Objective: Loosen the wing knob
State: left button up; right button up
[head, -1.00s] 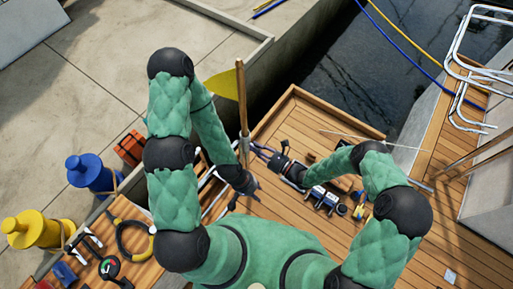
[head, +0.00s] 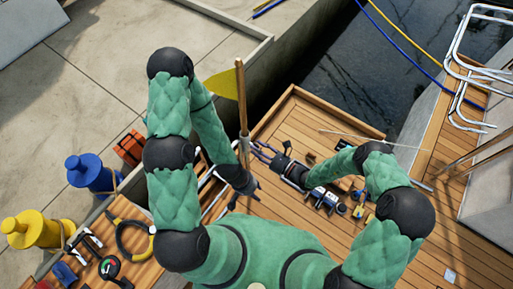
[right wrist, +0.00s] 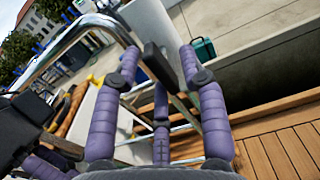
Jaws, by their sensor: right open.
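My right gripper (head: 261,150), with purple fingers, reaches left toward the railing beside the wooden pole in the head view. In the right wrist view its fingers (right wrist: 160,55) are spread apart. A dark, flat, elongated piece (right wrist: 158,64) shows between the fingertips; it may be the wing knob, but I cannot tell for sure. No grip on it shows. My left gripper (head: 250,188) is dark and small below the right one in the head view, near the pole's foot; its jaw state is unclear. I cannot pick out the wing knob in the head view.
A wooden pole (head: 241,100) with a yellow flag (head: 224,86) stands beside the grippers. Shiny metal railing (right wrist: 75,40) crosses the right wrist view. Blue (head: 90,172) and yellow (head: 32,229) bollards stand at the left. Open deck planks (head: 294,118) lie beyond my right arm.

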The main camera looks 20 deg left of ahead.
jog(key=v, duration=1.1)
dwell(0.3)
jog(key=s+d+f+n+g+h, duration=0.35)
jog(key=s+n+g, duration=0.25)
jog(key=s, duration=0.3)
jog(key=s+d+f+n+g+h, duration=0.2)
jog(key=s+f+n+g+h, duration=0.1)
jog(key=s+n+g+h, duration=0.4)
jog(key=w+d+r+n+t+h, duration=0.2)
jog(key=w+d+n+t, duration=0.1)
jog(key=d+n+t, duration=0.3)
jog(key=shift+w+d+r+t, duration=0.3)
jog(key=shift+t, duration=0.3)
